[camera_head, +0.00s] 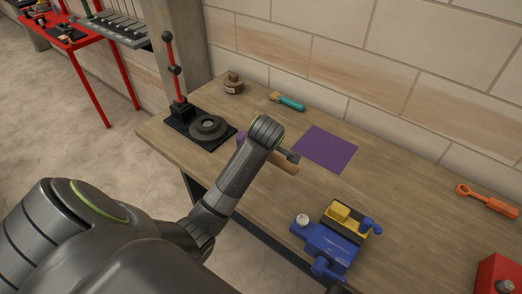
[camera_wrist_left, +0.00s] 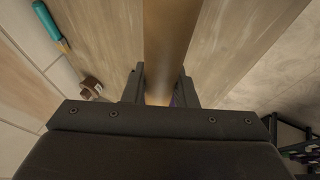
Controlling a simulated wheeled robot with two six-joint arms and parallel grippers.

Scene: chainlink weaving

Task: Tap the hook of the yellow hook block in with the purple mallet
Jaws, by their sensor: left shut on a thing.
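The purple mallet shows in the head view as a pale wooden handle (camera_head: 285,165) and a bit of purple head (camera_head: 240,138), partly hidden behind my left arm. My left gripper (camera_head: 288,156) is shut on the handle, which also runs between the fingers in the left wrist view (camera_wrist_left: 168,45). I cannot tell whether the mallet touches the bench. The yellow hook block (camera_head: 346,218) sits in the blue vise (camera_head: 324,240) at the front of the bench, right of and nearer than my left gripper. Its hook is too small to make out. My right gripper is not in view.
A purple mat (camera_head: 325,150) lies on the wooden bench (camera_head: 400,195). A black stand with a red post (camera_head: 170,65), a small brown pot (camera_head: 233,84) and a teal-handled brush (camera_head: 287,101) are at the back left. An orange wrench (camera_head: 487,200) and red box (camera_head: 499,274) are at the right.

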